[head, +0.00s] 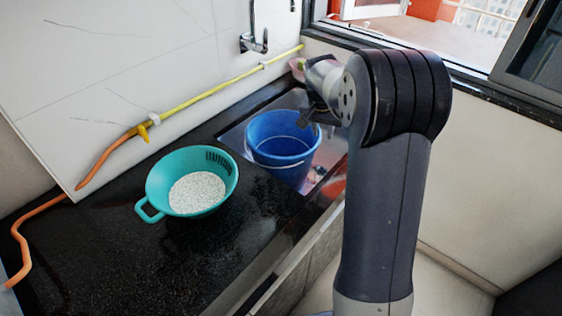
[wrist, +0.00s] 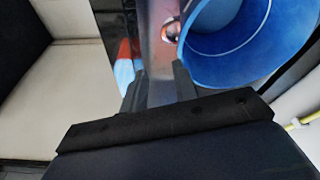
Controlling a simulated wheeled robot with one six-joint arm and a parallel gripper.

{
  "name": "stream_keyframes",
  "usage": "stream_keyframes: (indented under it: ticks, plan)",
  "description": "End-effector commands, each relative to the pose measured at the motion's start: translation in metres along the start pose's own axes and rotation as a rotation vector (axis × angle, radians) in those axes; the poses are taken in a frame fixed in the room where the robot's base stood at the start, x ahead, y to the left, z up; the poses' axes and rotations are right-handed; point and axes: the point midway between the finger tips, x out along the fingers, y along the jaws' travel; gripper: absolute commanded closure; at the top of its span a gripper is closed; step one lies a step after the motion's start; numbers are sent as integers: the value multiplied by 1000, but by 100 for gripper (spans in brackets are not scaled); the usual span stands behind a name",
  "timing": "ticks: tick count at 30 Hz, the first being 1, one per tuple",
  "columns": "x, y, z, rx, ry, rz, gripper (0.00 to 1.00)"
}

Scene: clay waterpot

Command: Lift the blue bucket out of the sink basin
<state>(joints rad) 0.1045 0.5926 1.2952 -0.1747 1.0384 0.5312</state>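The blue bucket (head: 283,140) stands upright in the sink basin (head: 236,136), with a thin wire handle lying against its front side. In the wrist view the bucket (wrist: 235,42) fills the upper right, and I look partly into its open top. My gripper (head: 311,115) is just to the right of the bucket's rim in the head view. In the wrist view the two fingers of my gripper (wrist: 159,70) are apart with nothing between them. The right finger is close to the bucket's rim; I cannot tell whether it touches. The bucket's lower part is hidden in the basin.
A teal colander (head: 160,178) holding white grains stands on the black counter (head: 110,265) left of the sink. A yellow and orange hose (head: 188,101) runs along the wall. A tap (head: 254,42) is above the basin. A window (head: 470,35) is at the back right.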

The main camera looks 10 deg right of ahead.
Motion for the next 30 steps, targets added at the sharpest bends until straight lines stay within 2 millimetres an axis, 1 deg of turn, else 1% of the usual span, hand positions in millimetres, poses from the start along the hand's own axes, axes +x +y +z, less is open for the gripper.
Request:
stream_keyframes:
  ticks: [1,3,6,10,14,16,21,24,30]
  plan:
    - [16,-6,-6,66,-40,-15,72]
    - [32,-13,-12,159,-91,-40,72]
    - [51,-23,-18,269,-157,-69,72]
    - [67,-31,-23,364,-215,-94,72]
    - [76,-35,-24,405,-243,-105,72]
    - [83,-37,-23,411,-249,-106,72]
    - [110,-41,-16,410,-250,-105,72]
    - [122,-43,-14,410,-248,-106,72]
    - [135,-47,-10,408,-247,-106,72]
